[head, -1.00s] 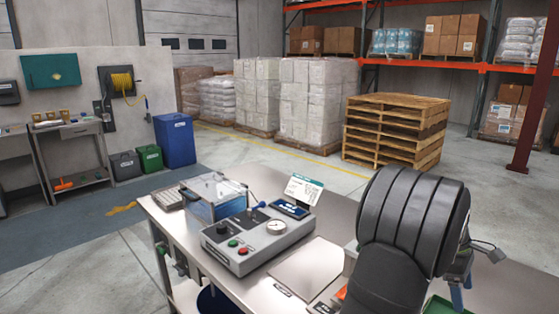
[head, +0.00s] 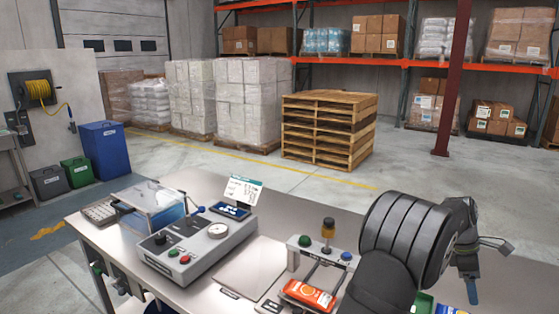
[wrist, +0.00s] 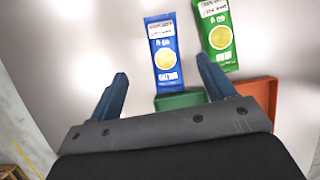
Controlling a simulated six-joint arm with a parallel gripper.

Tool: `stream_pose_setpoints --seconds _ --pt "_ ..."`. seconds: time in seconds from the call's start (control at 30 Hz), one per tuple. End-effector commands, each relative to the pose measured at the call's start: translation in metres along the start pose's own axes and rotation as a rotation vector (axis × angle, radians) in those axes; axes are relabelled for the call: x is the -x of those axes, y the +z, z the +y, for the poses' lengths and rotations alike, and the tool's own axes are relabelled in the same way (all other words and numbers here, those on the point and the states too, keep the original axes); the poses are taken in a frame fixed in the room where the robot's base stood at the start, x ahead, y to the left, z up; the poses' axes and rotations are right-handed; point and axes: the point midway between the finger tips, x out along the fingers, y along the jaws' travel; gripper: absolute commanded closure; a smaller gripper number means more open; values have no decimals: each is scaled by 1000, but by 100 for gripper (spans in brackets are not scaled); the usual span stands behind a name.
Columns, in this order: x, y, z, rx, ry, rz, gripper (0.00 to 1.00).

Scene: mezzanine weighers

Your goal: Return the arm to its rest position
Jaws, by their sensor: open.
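My dark arm crosses the right side of the head view, with my gripper (head: 472,290) beyond it over the bench's right end. Only a blue fingertip shows there. A blue packet (wrist: 164,53) and a green packet (wrist: 216,36) lie on the pale surface past the fingertips. A green tray (wrist: 180,101) and a red tray (wrist: 262,92) are partly hidden behind the gripper. I cannot tell the gripper's height above the bench.
The bench (head: 85,222) holds a grey control box (head: 196,250) with a gauge, a small display (head: 243,190), a clear-lidded box (head: 150,205) and an orange packet (head: 308,294) on a small device. Stacked pallets (head: 328,130) stand on open floor behind.

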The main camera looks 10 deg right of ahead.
Motion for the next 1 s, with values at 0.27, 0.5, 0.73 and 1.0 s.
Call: stream_pose_setpoints --seconds 0.27,0.5,0.73,1.0 --pt "-28 51 3 -2 -1 -8 24" --pt "-42 40 21 5 -2 -10 24" --pt "-47 28 32 4 -1 -11 24" --pt "-47 27 33 2 -1 -11 24"
